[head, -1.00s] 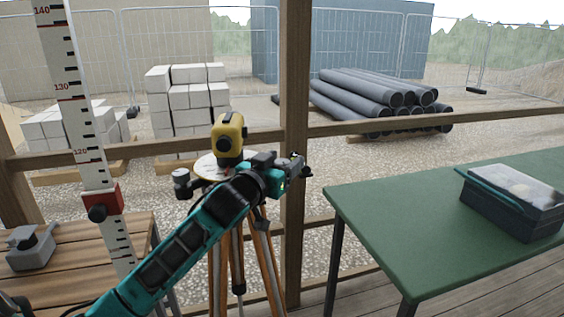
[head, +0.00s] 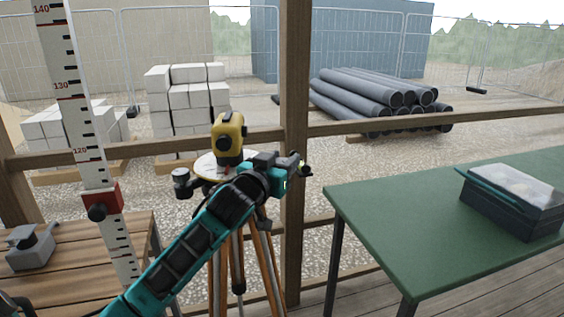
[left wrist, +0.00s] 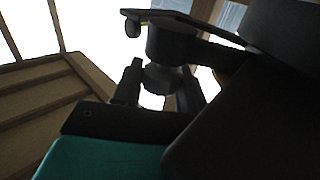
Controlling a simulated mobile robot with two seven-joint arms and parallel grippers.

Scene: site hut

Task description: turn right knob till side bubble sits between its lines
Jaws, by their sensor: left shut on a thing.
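A yellow levelling instrument (head: 229,135) stands on a pale round plate (head: 206,166) on a wooden tripod (head: 262,262). A dark left knob (head: 181,178) sticks out at the plate's left. My left gripper (head: 297,164) reaches in at the plate's right side. In the left wrist view its two fingers (left wrist: 160,90) are closed on the grey right knob (left wrist: 160,77), which sits below a dark cylinder and plate. In the head view my gripper hides this knob. My right gripper is out of view.
A wooden post (head: 295,90) stands close behind my left gripper. A green table (head: 400,225) with a lidded dark case (head: 510,207) is at right. A measuring staff (head: 75,110) with a red clamp (head: 101,202) and a wooden bench (head: 75,250) are at left.

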